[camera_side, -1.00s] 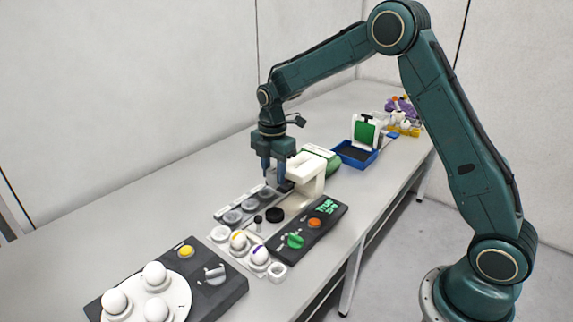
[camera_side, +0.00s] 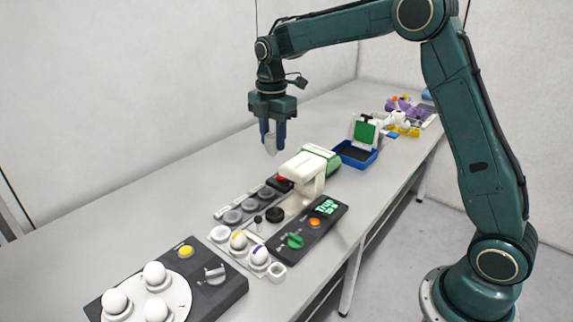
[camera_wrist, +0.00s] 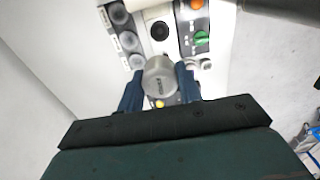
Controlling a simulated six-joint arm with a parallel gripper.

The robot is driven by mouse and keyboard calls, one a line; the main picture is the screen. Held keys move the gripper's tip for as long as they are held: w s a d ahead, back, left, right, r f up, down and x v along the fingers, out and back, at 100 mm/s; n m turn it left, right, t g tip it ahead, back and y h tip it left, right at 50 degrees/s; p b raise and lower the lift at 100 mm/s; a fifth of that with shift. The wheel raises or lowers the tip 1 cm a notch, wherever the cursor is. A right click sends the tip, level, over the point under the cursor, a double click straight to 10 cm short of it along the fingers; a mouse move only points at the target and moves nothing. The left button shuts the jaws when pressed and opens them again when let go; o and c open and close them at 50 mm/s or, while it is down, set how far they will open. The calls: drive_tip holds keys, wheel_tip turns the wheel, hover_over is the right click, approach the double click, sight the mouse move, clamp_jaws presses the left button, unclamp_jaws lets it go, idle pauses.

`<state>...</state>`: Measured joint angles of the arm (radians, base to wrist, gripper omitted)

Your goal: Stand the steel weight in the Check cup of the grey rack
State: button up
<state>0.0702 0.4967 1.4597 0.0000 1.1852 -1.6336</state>
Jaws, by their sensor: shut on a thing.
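The grey rack (camera_side: 256,199) lies below and nearer the side camera, with a row of round grey cups. I cannot read which cup is marked Check.
Eggs sit on a white holder in front, and on a turntable (camera_side: 178,297) at lower left. A blue tray (camera_side: 355,153) stands behind.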

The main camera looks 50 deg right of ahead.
idle(0.3)
drive_tip(key=w+d+f+m, duration=0.3)
drive_tip(key=w+f+m, duration=0.1)
drive_tip(key=f, duration=0.3)
drive_tip(key=w+d+f+m, duration=0.4)
drive_tip(key=w+f+m, duration=0.1)
drive_tip(key=f, duration=0.2)
drive_tip(key=shift+w, duration=0.4)
drive_tip(key=shift+f, duration=0.2)
drive_tip(key=shift+f, duration=2.95)
drive_tip(key=shift+f, duration=0.65)
drive_tip(key=o, duration=1.2)
drive_tip(key=shift+c, duration=0.2)
